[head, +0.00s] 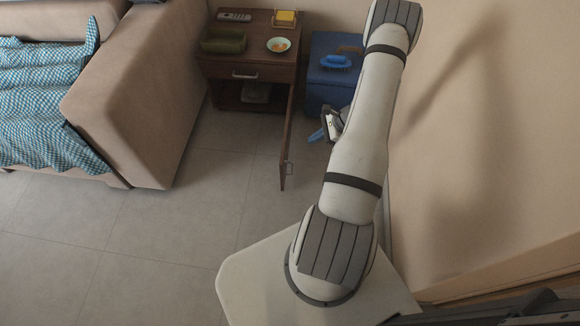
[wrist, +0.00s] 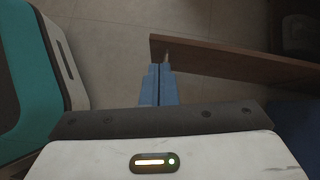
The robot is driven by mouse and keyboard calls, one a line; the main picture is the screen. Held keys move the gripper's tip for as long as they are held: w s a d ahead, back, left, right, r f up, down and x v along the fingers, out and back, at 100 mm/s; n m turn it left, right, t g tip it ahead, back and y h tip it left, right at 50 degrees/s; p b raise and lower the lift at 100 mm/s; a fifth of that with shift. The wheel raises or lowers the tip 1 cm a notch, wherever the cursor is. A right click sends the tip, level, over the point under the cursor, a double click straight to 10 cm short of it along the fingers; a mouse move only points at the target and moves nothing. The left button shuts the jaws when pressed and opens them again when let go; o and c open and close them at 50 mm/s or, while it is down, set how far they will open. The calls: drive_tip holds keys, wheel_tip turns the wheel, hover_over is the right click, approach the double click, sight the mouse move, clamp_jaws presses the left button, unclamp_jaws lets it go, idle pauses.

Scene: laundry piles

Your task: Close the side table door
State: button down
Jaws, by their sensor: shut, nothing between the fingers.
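The side table (head: 249,72) is brown wood and stands against the wall between the sofa and a blue box. Its lower door (head: 287,135) is swung wide open and points out toward me, with a metal handle (head: 289,168) near its free edge. The drawer above is closed. My gripper (head: 327,132) is to the right of the door, partly hidden behind my arm. In the wrist view my gripper's blue fingers (wrist: 160,86) are shut and empty, close to the free end of the door (wrist: 225,60). I cannot tell if they touch it.
A beige sofa (head: 135,90) with a checked blanket (head: 50,110) stands at the left. A blue box (head: 330,85) with a blue brush (head: 335,62) on it stands right of the table. A bowl (head: 278,45) and a green basket (head: 223,42) sit on top. Floor left of the door is clear.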

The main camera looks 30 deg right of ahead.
wheel_tip(320, 180, down, 9)
drive_tip(key=s+d+m+t+b, duration=0.1)
drive_tip(key=s+d+m, duration=0.1)
drive_tip(key=m, duration=0.1)
drive_tip(key=a+r+b+x, duration=0.2)
drive_tip(key=b+x, duration=0.1)
drive_tip(key=x, duration=0.9)
drive_tip(key=shift+w+a+f+b, duration=0.25)
drive_tip(key=shift+w+b, duration=0.1)
drive_tip(key=shift+w, duration=0.15)
